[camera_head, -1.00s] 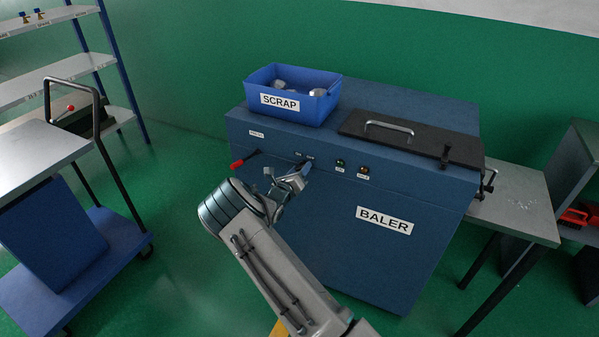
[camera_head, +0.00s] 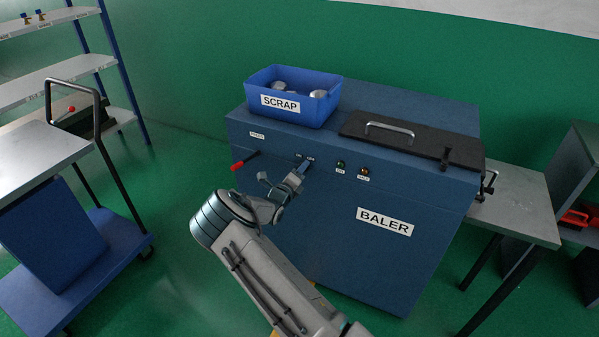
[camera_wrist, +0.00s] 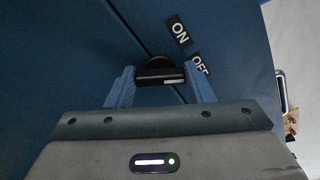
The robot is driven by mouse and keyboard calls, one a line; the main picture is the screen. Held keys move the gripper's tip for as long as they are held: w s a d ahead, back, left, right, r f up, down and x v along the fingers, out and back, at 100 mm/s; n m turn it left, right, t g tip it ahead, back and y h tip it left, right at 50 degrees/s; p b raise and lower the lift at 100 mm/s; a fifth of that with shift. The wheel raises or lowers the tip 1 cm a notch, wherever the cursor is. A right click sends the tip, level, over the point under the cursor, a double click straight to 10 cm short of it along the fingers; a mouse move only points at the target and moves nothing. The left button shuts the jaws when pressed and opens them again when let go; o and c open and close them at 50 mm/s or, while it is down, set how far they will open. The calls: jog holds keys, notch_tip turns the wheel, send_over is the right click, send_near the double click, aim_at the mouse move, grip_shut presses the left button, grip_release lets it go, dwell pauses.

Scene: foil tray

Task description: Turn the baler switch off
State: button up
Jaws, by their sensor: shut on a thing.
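The baler (camera_head: 350,215) is a large blue cabinet with a white "BALER" label on its front. Its switch is a black round knob with a raised bar (camera_wrist: 156,73), seen in the wrist view. A white mark on the bar is at its right end, on the side of the OFF label (camera_wrist: 200,66). The ON label (camera_wrist: 180,31) is farther up. My gripper (camera_wrist: 160,78) has one blue finger at each end of the bar and is shut on it. In the head view my gripper (camera_head: 303,169) is at the front panel below the labels and hides the knob.
A red-tipped lever (camera_head: 238,165) sticks out left of the switch. Green (camera_head: 340,163) and amber (camera_head: 363,171) lamps are to its right. A blue SCRAP bin (camera_head: 293,95) and a black lid (camera_head: 410,137) are on top. A cart (camera_head: 75,250) stands at left.

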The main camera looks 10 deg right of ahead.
jog(key=shift+a, duration=0.1)
jog(key=o, duration=1)
jog(key=b+v, duration=0.1)
jog(key=v, duration=1.2)
jog(key=shift+s+a, duration=0.25)
jog(key=shift+s, duration=0.05)
